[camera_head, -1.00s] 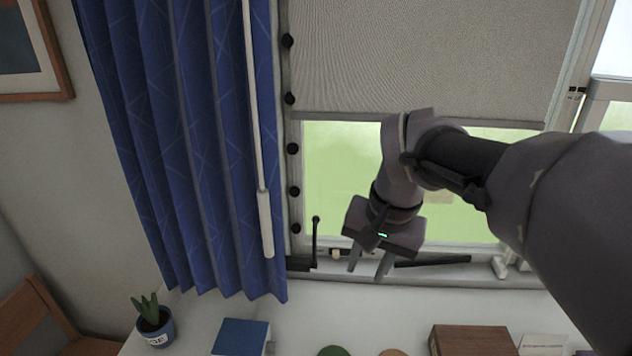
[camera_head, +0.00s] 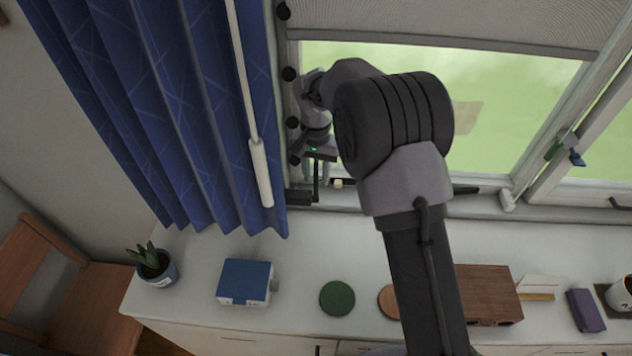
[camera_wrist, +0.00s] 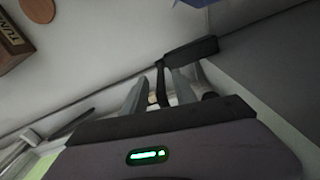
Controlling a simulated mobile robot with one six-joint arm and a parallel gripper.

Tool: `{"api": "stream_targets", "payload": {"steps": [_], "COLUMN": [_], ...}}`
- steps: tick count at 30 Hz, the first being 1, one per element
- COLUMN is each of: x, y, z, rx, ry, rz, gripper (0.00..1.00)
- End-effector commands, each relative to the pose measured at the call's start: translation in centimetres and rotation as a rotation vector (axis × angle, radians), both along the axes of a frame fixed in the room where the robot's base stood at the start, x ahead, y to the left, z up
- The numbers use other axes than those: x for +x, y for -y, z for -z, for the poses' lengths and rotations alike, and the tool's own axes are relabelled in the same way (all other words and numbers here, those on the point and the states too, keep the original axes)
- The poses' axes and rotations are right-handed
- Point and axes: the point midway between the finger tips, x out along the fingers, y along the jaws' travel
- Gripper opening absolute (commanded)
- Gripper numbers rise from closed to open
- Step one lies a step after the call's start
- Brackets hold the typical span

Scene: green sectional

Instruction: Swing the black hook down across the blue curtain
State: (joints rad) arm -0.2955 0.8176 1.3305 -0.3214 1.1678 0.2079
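The black hook is a thin upright black rod (camera_head: 316,178) rising from a black block (camera_head: 298,197) at the window's lower left corner. The block (camera_wrist: 190,60) and rod (camera_wrist: 160,84) also show in the wrist view. My gripper (camera_head: 317,193) points down at the rod. Its fingers are open, one on each side of the rod with a gap between; whether either touches it I cannot tell. In the wrist view, the rod stands between my fingertips (camera_wrist: 158,78). The blue curtain (camera_head: 170,110) hangs just left of the hook, with its lower right edge beside the block.
A white wand (camera_head: 260,172) hangs before the curtain's right edge. Dark knobs (camera_head: 289,74) line the window frame near my wrist. Below are a potted plant (camera_head: 150,262), a blue box (camera_head: 246,282), a green disc (camera_head: 337,298) and a wooden box (camera_head: 487,292) on the white counter.

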Motion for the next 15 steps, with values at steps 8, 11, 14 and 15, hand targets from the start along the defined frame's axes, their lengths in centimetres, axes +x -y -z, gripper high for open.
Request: {"api": "stream_targets", "payload": {"steps": [8,11,14,15], "x": [0.0,0.0,0.0,0.0], "y": [0.0,0.0,0.0,0.0], "z": [2.3,2.3,2.2,2.2], "rx": [0.000,0.000,0.000,0.000], "ry": [0.000,0.000,0.001,0.001], "rz": [0.001,0.001,0.001,0.000], "gripper": [0.33,0.33,0.30,0.22]}}
